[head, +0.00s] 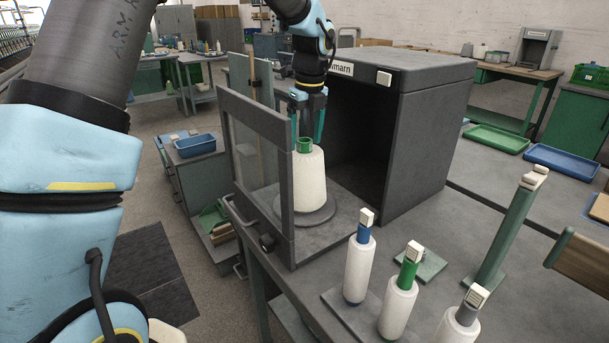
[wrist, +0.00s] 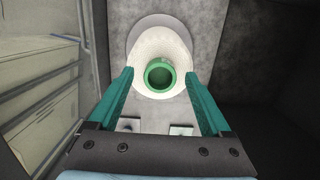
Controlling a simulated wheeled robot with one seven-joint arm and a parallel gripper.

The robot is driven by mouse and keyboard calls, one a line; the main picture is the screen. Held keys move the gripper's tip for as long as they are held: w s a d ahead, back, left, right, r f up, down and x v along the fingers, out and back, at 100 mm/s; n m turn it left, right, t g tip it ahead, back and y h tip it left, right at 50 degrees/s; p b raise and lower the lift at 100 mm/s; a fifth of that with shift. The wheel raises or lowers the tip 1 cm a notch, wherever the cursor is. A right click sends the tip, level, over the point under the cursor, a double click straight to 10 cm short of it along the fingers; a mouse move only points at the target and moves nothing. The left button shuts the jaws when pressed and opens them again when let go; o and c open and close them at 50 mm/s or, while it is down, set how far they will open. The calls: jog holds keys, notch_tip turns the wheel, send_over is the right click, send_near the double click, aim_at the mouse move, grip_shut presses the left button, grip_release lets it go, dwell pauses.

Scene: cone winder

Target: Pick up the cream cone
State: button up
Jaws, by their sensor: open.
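The cream cone (head: 310,186) stands upright on a round grey plate (head: 318,217) in the open-fronted grey machine. A green tube end (head: 305,145) sticks out of its top. My gripper (head: 307,143) points straight down, with its two green fingers around the level of the cone's top. In the wrist view my gripper (wrist: 160,78) is open, one finger on each side of the cream cone (wrist: 147,52) and its green tube (wrist: 159,74). I cannot tell whether either finger touches the cone.
The machine's glazed door (head: 257,160) stands open left of the cone. The dark housing (head: 425,130) rises behind and to the right. Several white bobbins on pegs (head: 359,265) stand at the front right, near a green post (head: 507,235). A blue bin (head: 195,145) sits at left.

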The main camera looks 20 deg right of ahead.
jog(key=shift+f, duration=0.2)
grip_shut()
dwell(0.6)
